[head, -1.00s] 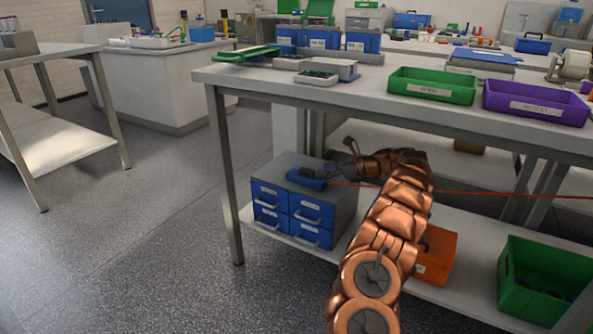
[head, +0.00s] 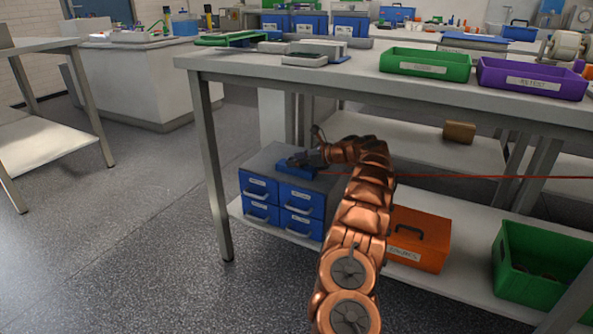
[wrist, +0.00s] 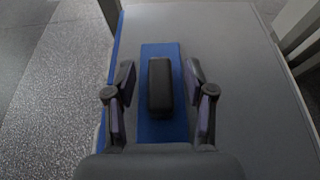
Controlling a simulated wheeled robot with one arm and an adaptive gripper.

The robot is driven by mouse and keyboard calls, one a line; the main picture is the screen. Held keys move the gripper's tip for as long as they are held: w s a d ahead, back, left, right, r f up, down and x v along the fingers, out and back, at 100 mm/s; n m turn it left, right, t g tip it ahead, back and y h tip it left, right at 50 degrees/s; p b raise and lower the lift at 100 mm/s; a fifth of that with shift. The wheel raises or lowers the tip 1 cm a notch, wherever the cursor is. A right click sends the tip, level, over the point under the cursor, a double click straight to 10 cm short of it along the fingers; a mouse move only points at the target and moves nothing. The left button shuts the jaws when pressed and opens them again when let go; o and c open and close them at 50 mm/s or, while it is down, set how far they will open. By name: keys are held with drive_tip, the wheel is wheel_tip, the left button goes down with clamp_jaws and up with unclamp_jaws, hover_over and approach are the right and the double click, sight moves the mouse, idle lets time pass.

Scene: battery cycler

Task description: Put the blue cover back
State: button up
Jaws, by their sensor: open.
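The blue cover (head: 287,168) lies flat on top of a grey cabinet with blue drawers, on the lower shelf of the workbench. In the wrist view it is a flat blue plate (wrist: 160,130) with a black block-shaped handle (wrist: 160,88) along its middle. My gripper (wrist: 160,103) is open, with one finger on each side of the handle and a gap on both sides. In the head view my gripper (head: 303,160) is over the cover and partly hides it.
The grey cabinet (head: 270,156) stands near the bench leg. An orange case (head: 430,240) and a green bin (head: 540,285) share its shelf. A thin red line runs right from my gripper. Green (head: 425,65) and purple (head: 530,78) trays stand on the benchtop above.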

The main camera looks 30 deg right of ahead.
clamp_jaws()
idle(0.5)
drive_tip(key=shift+r, duration=0.2)
